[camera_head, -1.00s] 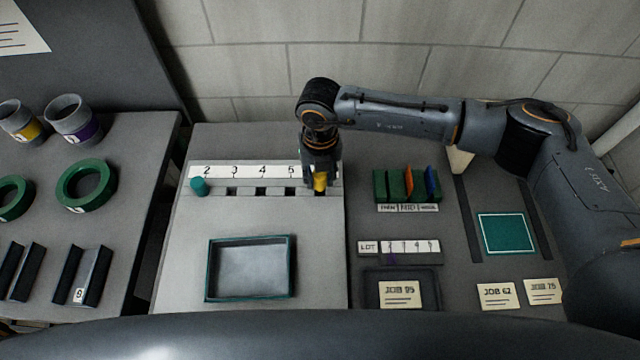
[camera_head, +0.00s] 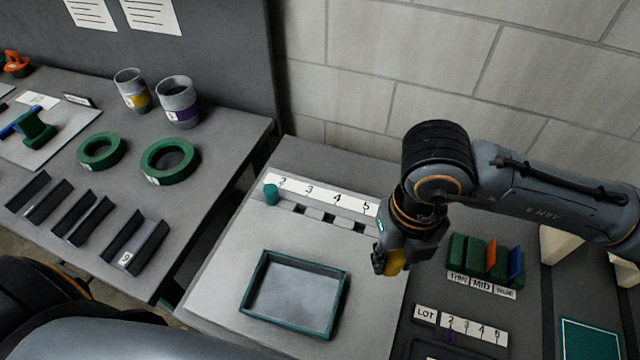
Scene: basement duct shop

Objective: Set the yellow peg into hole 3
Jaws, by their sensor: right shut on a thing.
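My right gripper (camera_head: 388,262) is shut on the yellow peg (camera_head: 396,262), of which only part shows between the fingers. It holds the peg at the right end of the numbered strip (camera_head: 322,195), which shows 2 to 5; the strip beyond 5 is hidden by the gripper. Hole 3 (camera_head: 299,209) is a dark, empty opening below the figure 3, left of the gripper. Two more dark openings (camera_head: 329,218) lie below 4 and 5. A teal peg (camera_head: 271,194) stands upright below 2. My left gripper is out of view.
A teal-rimmed tray (camera_head: 341,300) lies in front of the hole row, with bare board between. Right of the gripper is a green rack (camera_head: 457,250) with coloured cards. Green rings (camera_head: 170,160) and banded cups lie on the left table, across a gap.

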